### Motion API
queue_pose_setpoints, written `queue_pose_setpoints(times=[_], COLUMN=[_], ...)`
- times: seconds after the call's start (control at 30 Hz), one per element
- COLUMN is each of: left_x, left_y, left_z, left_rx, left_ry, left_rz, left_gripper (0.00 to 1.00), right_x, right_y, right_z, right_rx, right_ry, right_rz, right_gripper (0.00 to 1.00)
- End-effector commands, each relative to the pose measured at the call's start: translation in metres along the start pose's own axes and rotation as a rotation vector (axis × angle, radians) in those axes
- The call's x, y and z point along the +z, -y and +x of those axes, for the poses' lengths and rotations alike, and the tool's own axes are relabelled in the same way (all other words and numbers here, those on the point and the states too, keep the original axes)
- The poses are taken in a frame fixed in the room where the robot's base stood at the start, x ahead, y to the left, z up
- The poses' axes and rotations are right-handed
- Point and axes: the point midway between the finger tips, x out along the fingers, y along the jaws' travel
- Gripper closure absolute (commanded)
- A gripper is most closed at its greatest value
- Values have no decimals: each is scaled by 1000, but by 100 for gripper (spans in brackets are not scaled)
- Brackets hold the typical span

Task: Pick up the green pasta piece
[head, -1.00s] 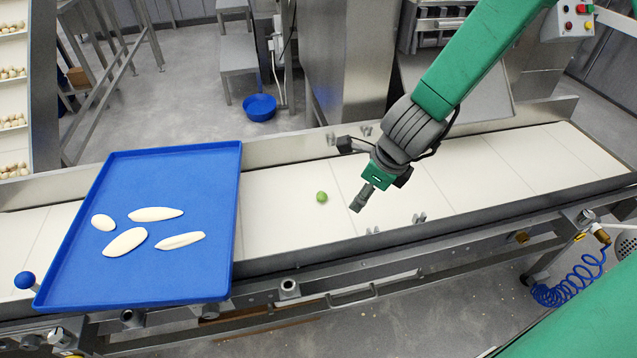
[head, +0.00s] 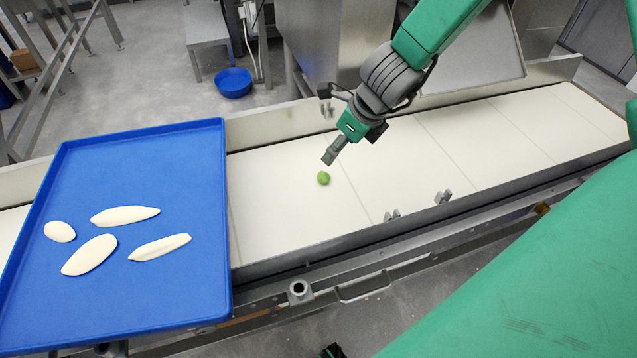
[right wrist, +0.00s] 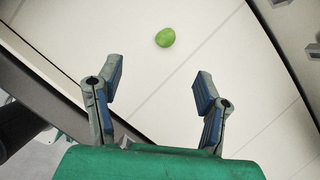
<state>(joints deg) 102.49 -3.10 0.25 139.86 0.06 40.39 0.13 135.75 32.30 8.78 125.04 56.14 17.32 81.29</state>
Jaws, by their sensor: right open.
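The green pasta piece (head: 323,178) is small and round and lies on the pale conveyor belt (head: 275,205), right of the blue tray. It also shows in the right wrist view (right wrist: 165,37), ahead of the fingertips and roughly in line with the gap between them. My right gripper (head: 333,152) is just above and right of the piece in the head view, apart from it. In the right wrist view its two fingers (right wrist: 159,85) are spread wide with nothing between them. My left gripper cannot be made out.
A blue tray (head: 205,240) holding several white pasta pieces (head: 125,215) stands at the left. Metal rails (head: 300,262) edge the belt. A steel housing (head: 325,40) stands behind it. A blue bowl (head: 233,82) is on the floor. The belt around the green piece is clear.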

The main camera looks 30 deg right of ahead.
Motion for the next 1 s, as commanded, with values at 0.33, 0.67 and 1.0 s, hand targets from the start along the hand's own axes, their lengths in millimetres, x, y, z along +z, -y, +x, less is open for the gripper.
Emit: queue_pose_setpoints(times=[0.33,0.67,1.0], left_x=[1,1,2], left_y=[-1,0,-1], left_z=[25,35,51], left_rx=[1,0,0], left_ry=[-1,-1,-1], left_rz=[1,1,0], left_gripper=[43,43,43], right_x=[-6,-3,-8], right_y=[3,-1,8], right_z=[58,93,139], right_rx=[2,-3,1], right_ry=[-2,-1,-1], right_rz=[4,-1,1], right_gripper=[38,38,38])
